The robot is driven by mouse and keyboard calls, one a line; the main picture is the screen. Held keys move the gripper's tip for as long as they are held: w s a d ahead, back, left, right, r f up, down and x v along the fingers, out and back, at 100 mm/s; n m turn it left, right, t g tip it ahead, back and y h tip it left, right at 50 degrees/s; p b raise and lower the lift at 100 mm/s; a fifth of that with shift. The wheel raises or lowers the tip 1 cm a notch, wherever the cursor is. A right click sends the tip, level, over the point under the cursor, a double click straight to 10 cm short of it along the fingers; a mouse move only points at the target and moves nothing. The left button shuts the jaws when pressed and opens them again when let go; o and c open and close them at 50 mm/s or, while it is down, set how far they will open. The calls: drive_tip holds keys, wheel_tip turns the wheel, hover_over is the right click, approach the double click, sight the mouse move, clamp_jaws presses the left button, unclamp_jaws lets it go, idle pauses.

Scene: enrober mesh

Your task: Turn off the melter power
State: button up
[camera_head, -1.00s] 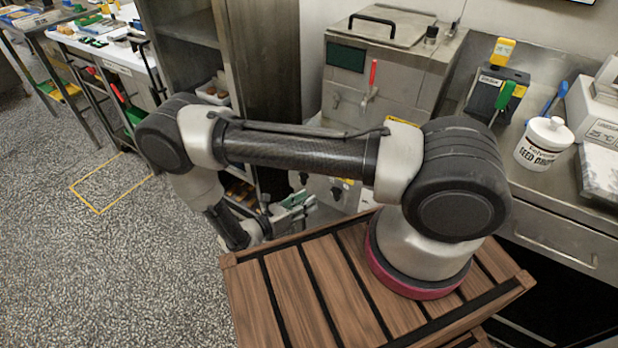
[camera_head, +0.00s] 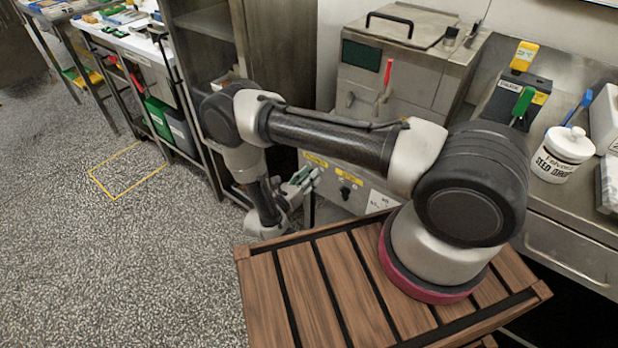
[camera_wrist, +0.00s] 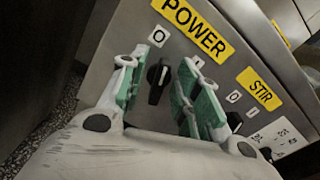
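The melter (camera_head: 415,75) is a steel cabinet with a lidded top, a dark green display and a red-handled tap. Its lower front panel has a yellow POWER label (camera_wrist: 195,27) above a black power knob (camera_wrist: 157,84), with 0 and I marks above it. The knob's pointer looks roughly upward, but its exact setting is hard to tell. My gripper (camera_wrist: 158,76) is open, its green-padded fingers on either side of the power knob, with gaps showing. In the head view, my gripper (camera_head: 303,184) is in front of the panel and hides the power knob.
Right of the power knob are a yellow STIR label (camera_wrist: 260,89) and the stir knob (camera_wrist: 234,121), close to my right finger. A steel counter (camera_head: 560,200) with a white tub (camera_head: 562,155) stands right of the melter. The speckled floor at left is clear.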

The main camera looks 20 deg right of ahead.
drive_tip(key=c, duration=0.7)
drive_tip(key=shift+n, duration=1.1)
drive_tip(key=o, duration=0.7)
drive_tip(key=v, duration=1.2)
